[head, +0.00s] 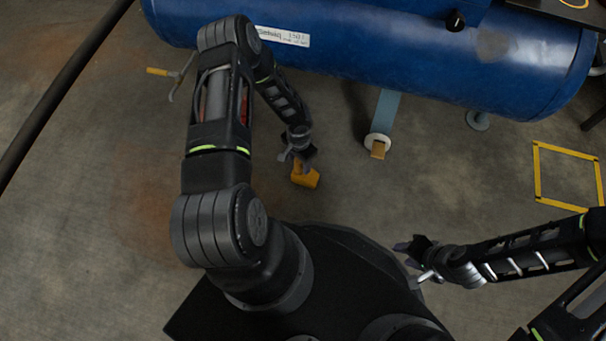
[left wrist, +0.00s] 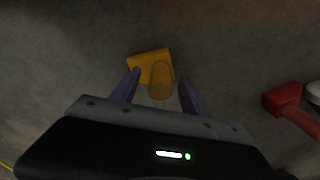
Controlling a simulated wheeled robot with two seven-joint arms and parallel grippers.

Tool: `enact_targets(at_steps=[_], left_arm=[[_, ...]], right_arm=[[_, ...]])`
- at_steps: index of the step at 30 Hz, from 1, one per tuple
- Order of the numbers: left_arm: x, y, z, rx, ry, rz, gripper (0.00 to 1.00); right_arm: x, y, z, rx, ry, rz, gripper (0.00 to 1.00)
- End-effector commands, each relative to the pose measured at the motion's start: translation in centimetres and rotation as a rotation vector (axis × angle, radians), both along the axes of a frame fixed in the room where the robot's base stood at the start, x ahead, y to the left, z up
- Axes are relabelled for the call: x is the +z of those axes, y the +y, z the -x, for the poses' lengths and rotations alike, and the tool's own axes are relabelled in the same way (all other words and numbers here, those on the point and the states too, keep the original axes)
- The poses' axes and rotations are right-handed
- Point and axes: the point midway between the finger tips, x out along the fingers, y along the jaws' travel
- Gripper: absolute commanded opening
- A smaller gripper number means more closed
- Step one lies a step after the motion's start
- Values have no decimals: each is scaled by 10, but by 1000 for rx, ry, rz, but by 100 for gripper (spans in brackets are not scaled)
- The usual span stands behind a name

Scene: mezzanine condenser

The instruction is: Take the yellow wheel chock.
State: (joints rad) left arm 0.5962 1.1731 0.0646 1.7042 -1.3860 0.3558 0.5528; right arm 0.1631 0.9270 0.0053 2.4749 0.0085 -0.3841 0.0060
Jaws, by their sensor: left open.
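The yellow wheel chock (head: 309,179) lies on the concrete floor in front of the blue tank, near the middle of the head view. My left gripper (head: 299,159) is at the chock, pointing down at it and partly covering it. In the left wrist view the chock (left wrist: 142,66) shows ahead of and between the spread fingers of my left gripper (left wrist: 158,82), which is open. Whether the fingers touch it, I cannot tell. My right gripper (head: 414,262) is away to the lower right, and its jaws are too unclear to read.
The blue tank (head: 400,50) spans the back, with a support foot (head: 380,142) right of the chock. A red object (left wrist: 284,98) lies on the right in the left wrist view. A yellow-marked floor square (head: 538,170) is at the right. A dark pipe (head: 60,90) crosses the left.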

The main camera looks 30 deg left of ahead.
Motion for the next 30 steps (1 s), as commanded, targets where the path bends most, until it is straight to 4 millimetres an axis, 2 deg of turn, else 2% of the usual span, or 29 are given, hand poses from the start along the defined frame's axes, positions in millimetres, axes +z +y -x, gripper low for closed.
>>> enact_targets(at_steps=[17, 30], left_arm=[[1, 0, 0, 0, 0, 0, 54], [1, 0, 0, 0, 0, 0, 18]], right_arm=[[1, 0, 0, 0, 0, 0, 36], [1, 0, 0, 0, 0, 0, 36]])
